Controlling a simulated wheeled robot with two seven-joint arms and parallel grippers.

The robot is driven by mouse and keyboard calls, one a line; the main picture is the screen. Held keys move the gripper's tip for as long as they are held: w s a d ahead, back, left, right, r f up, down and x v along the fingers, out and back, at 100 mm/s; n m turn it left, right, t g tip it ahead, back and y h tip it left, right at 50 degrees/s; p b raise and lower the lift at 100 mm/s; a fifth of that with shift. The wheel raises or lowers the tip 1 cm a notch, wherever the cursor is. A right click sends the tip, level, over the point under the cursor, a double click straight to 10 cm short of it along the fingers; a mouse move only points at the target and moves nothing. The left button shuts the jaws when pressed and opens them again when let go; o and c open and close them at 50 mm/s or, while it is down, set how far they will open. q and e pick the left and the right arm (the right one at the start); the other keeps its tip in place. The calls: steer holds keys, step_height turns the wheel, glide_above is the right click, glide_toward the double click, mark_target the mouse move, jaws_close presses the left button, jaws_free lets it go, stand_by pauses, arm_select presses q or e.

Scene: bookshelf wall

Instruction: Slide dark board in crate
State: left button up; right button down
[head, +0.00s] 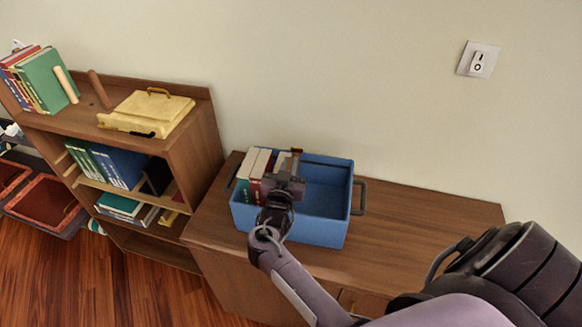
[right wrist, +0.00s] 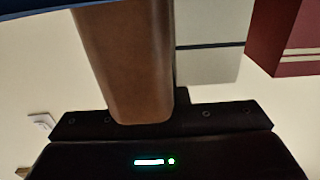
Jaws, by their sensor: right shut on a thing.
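The blue crate (head: 320,230) stands on the low wooden cabinet, with a dark handle at its right end. My right gripper (head: 288,178) is over the left half of the crate, shut on a dark brown board. The board's top edge (head: 297,151) shows just behind the gripper in the head view. In the right wrist view the brown board (right wrist: 125,60) stands out from the dark gripper body. Its lower end is hidden, so I cannot tell whether it touches the crate floor. My left gripper is not in view.
Upright books, including a red one (head: 259,166), fill the crate's left end beside the gripper. The crate's right half is empty. The cabinet top (head: 420,220) is clear to the right. A bookcase (head: 190,150) with books and a yellow case (head: 150,112) stands at left.

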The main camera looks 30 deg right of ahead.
steer(key=s+d+p, duration=0.3)
steer(key=s+d, duration=0.2)
steer(key=shift+s+d, duration=0.15)
steer(key=shift+s, duration=0.05)
stand_by(0.5)
steer(key=shift+f, duration=0.1)
steer(key=c, duration=1.2)
jaws_free()
steer(key=shift+c, duration=0.2)
steer(key=shift+w, duration=0.1)
steer(key=b+v, duration=0.2)
steer(key=v, duration=0.6)
steer(key=shift+b, duration=0.35)
